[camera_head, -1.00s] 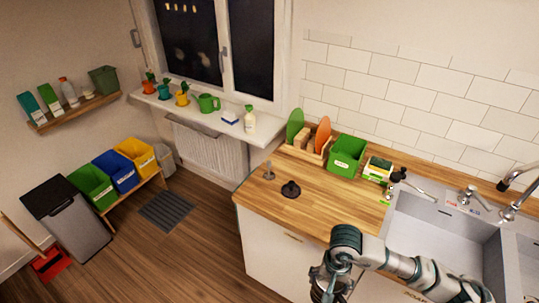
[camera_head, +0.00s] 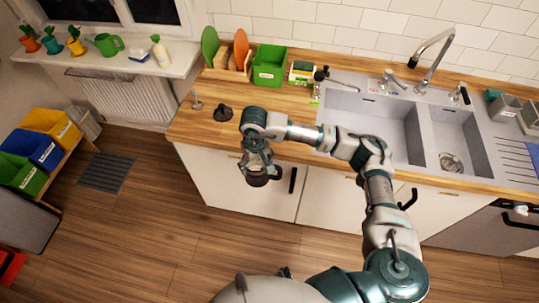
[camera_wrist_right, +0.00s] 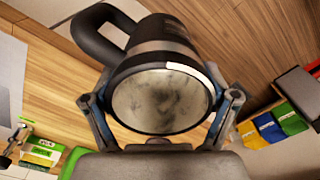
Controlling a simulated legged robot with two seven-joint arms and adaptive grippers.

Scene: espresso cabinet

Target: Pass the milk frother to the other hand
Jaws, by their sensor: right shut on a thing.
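The milk frother (camera_wrist_right: 165,45) is a dark jug with a black loop handle and a round, scuffed metal end that faces the right wrist camera. My right gripper (camera_wrist_right: 160,105) is shut on it, with one finger on each side of its body. In the head view my right gripper (camera_head: 257,164) points down in front of the white cabinet. The frother (camera_head: 259,180) shows there as a small dark shape below the fingers, partly hidden by them. My left gripper is in neither current view.
The wooden counter (camera_head: 195,128) carries a dark round tool (camera_head: 223,114), a green box (camera_head: 269,66) and a rack (camera_head: 230,68). The sink (camera_head: 375,115) lies behind my right arm. Colored bins (camera_head: 50,125) stand at far left. The floor (camera_head: 150,220) in front is clear.

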